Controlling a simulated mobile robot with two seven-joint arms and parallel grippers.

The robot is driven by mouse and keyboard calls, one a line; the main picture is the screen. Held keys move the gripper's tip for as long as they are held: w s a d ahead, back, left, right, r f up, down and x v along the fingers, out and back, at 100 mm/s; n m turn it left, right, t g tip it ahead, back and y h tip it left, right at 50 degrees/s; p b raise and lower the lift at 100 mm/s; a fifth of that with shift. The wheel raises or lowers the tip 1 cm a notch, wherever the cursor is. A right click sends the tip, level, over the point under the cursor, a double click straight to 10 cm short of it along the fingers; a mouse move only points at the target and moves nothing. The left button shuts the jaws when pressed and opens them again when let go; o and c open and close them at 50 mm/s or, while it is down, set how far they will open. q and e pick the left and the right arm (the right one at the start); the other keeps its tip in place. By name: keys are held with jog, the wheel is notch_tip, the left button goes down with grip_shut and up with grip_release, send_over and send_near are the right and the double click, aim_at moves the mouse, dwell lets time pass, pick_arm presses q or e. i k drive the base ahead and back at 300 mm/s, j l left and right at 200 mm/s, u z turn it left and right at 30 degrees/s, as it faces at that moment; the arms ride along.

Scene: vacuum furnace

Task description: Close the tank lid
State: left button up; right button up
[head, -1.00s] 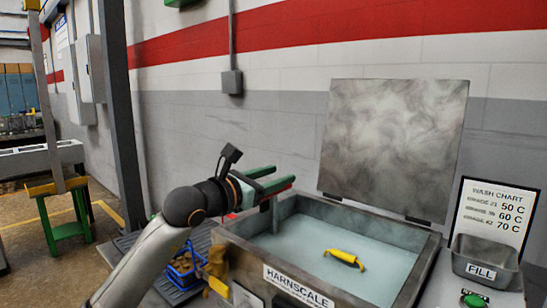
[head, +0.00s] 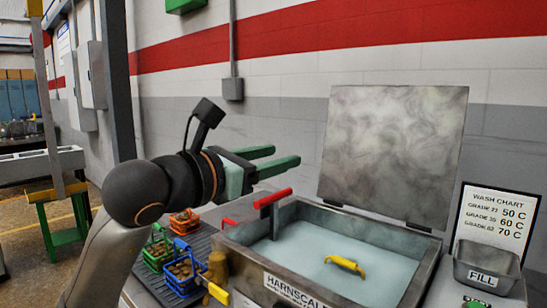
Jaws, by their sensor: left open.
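The tank (head: 408,239) is a grey metal box with pale liquid in it. Its lid (head: 391,148), a mottled grey plate, stands open and upright along the tank's back edge. A yellow handle-like object (head: 345,264) shows within the tank. A red-topped grey bracket (head: 272,198) rises at the tank's left back corner. My left gripper (head: 285,157) is open and empty, its two green fingers pointing right, above and left of the tank and apart from the lid. My right gripper does not show.
Small baskets, orange (head: 184,222) and blue (head: 182,279), stand on a ribbed board left of the tank. A wash chart (head: 496,217) and a FILL tray (head: 487,268) are at the right. The wall is close behind the lid.

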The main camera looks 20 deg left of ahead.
aim_at(394, 152)
jog(key=k+j, duration=0.25)
jog(key=k, duration=0.2)
jog(key=k+j, duration=0.25)
jog(key=k, duration=0.25)
